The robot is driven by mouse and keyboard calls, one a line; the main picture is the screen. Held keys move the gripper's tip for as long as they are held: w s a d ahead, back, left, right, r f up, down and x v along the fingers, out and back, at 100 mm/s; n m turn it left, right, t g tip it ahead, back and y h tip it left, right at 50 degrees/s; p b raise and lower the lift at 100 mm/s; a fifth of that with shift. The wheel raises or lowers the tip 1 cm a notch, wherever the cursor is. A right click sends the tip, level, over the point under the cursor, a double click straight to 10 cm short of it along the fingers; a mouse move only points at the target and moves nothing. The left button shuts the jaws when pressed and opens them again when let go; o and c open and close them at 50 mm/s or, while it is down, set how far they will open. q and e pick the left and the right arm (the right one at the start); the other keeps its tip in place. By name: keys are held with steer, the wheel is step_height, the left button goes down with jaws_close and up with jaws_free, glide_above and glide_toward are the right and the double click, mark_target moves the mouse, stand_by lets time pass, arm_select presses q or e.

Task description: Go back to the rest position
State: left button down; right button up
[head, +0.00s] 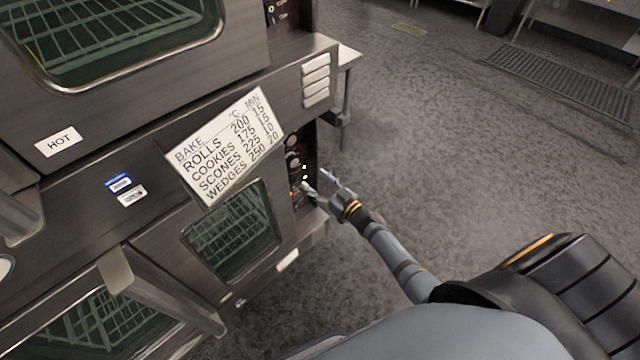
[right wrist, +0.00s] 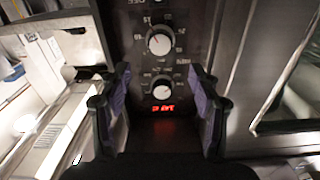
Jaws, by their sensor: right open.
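My right gripper (head: 318,188) is at the oven's control panel, at the right end of the oven front in the head view. In the right wrist view its two fingers (right wrist: 163,105) stand apart, with nothing between them. The control panel (right wrist: 190,30) lies in front of them, with an upper knob (right wrist: 160,41), a lower knob (right wrist: 162,89) and a red lit display (right wrist: 163,108). The lower knob and display show between the fingers; I cannot tell whether a finger touches the panel. My left gripper is not in view.
Door handles (head: 170,290) stick out at lower left. Open grey floor (head: 440,150) lies to the right, with a floor grate (head: 565,80) farther off.

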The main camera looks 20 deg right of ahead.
steer(key=shift+s+d, duration=0.25)
steer(key=shift+s, duration=0.45)
steer(key=s+d+f+m+g+h+p, duration=0.2)
steer(key=s+d+f+g+h+p, duration=0.1)
steer(key=s+f, duration=0.55)
steer(key=s+d+f+m+g+h+p, duration=0.1)
steer(key=s+d+f+g+h+p, duration=0.2)
steer(key=s+f, duration=0.6)
steer(key=s+f+g, duration=0.3)
steer(key=s, duration=0.6)
steer(key=s+a+f+g+p, duration=0.1)
steer(key=s+f+g, duration=0.2)
steer(key=s, duration=0.7)
steer(key=s+f+g+h+p, duration=0.1)
steer(key=s+f+g, duration=0.2)
steer(key=s, duration=0.6)
step_height(320, 180, down, 2)
steer(key=shift+s+a+f+g, duration=0.1)
steer(key=shift+s+a+g, duration=0.25)
steer(key=shift+s+g, duration=0.05)
